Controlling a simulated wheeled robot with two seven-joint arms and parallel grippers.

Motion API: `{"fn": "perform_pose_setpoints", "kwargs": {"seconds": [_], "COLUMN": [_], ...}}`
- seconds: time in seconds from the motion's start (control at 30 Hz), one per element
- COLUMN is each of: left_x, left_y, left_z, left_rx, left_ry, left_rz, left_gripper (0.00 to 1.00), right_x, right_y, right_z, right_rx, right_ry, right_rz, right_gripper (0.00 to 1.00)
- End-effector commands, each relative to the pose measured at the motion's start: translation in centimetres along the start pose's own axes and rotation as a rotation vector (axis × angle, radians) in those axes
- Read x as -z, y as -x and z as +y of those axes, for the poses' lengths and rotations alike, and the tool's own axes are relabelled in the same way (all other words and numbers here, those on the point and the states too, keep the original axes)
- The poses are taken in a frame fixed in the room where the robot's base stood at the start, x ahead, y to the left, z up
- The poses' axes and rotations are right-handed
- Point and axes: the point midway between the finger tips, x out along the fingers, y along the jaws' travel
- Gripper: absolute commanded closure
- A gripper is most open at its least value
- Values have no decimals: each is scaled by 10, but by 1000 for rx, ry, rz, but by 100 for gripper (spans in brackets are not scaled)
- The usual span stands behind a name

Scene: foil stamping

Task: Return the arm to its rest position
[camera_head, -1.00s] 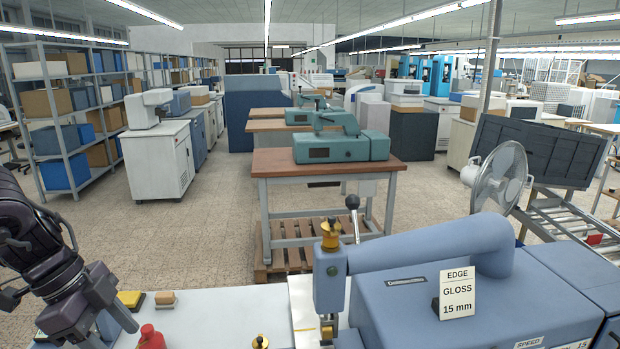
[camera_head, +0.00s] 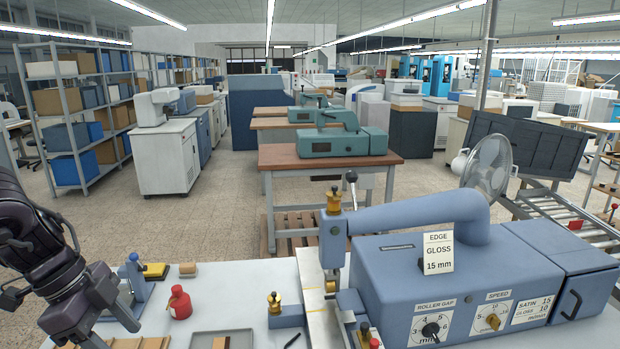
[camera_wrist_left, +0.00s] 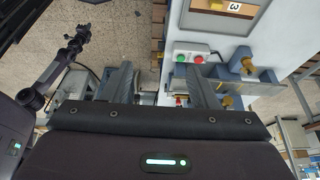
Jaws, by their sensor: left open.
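My left gripper (camera_head: 105,318) hangs at the lower left of the head view, at the end of my dark arm, by the near left part of the white worktable (camera_head: 225,285). In the left wrist view the two grey fingers of my left gripper (camera_wrist_left: 162,88) stand well apart, with nothing held between them. The blue stamping machine (camera_head: 440,270) stands to the right of the gripper, apart from it.
A blue stand (camera_head: 137,277) is close beside the gripper. In the left wrist view a button box (camera_wrist_left: 190,54) is near the fingers.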

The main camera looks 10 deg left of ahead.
Motion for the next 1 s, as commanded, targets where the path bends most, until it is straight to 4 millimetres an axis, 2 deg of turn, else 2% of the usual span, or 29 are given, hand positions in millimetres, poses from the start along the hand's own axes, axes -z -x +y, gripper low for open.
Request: {"fn": "perform_pose_setpoints", "kwargs": {"seconds": [0.27,0.47,0.77,0.9,1.0], "left_x": [-5,-6,8,21,26], "left_y": [-34,-67,-139,-174,-190], "left_z": [-8,-16,-28,-31,-29], "left_rx": [56,134,362,540,654], "left_ry": [-58,-107,-134,-57,49], "left_rz": [53,108,232,281,282], "left_gripper": [46,46,46,46,46], "right_x": [4,12,3,0,1], "right_y": [0,0,0,0,0], "right_z": [1,2,2,1,2], "right_rx": [-1,-3,-2,-2,-2], "right_ry": [0,0,0,0,0], "right_rz": [6,17,6,1,2], "right_gripper": [100,100,100,100,100]}}
